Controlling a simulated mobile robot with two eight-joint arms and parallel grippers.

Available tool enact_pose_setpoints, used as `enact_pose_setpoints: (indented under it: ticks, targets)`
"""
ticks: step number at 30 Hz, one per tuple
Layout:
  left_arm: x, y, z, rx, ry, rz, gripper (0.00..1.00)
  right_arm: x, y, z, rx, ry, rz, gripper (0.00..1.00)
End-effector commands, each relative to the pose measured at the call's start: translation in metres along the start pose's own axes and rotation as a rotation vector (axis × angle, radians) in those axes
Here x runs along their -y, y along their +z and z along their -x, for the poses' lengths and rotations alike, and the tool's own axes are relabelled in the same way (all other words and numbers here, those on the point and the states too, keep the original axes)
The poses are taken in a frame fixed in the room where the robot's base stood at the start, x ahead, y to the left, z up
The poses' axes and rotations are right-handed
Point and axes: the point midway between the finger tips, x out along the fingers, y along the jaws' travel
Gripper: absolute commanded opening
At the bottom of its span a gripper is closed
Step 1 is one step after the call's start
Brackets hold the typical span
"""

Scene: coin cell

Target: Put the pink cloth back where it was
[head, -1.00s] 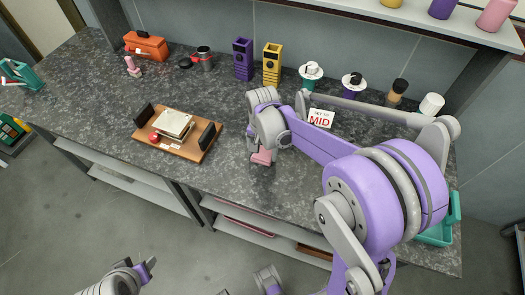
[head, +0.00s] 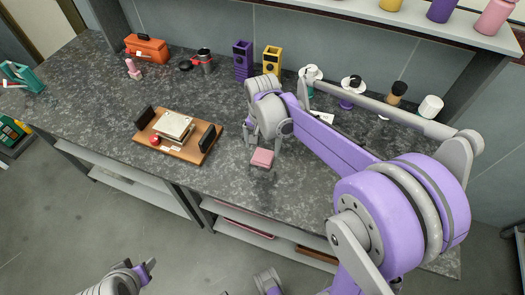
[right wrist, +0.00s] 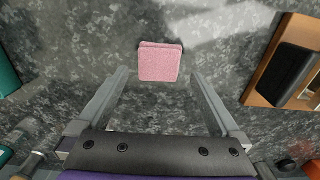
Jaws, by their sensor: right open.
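The pink cloth (head: 262,158) is a small folded square lying flat on the dark stone counter (head: 290,190), near its front edge. It also shows whole in the right wrist view (right wrist: 160,62), just beyond my fingertips. My right gripper (head: 250,134) is above the counter, behind and a little left of the cloth. In the right wrist view my right gripper (right wrist: 160,85) is open, with nothing between its fingers. My left gripper (head: 150,268) is low at the bottom left, away from the counter; its jaws are not clear.
A wooden board (head: 190,150) with dark end blocks stands left of the cloth. Purple (head: 243,60) and yellow (head: 271,60) holders stand at the back. An orange box (head: 147,48) is at the back left. The counter around the cloth is clear.

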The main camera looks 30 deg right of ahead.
Motion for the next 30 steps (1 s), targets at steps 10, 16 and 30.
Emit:
enact_pose_setpoints:
  ticks: [10,16,30]
  targets:
    - [0.0,-0.005,0.006,-0.003,0.0,0.0,0.5,0.0,0.0,0.065,0.0,0.0,0.0,1.0]
    - [0.0,-0.005,0.007,-0.003,0.0,0.0,0.5,-0.004,0.011,0.075,-0.018,-0.015,0.046,1.0]
    - [0.0,-0.005,0.007,-0.003,0.0,0.0,0.5,-0.07,0.139,0.03,-0.335,-0.175,0.707,1.0]
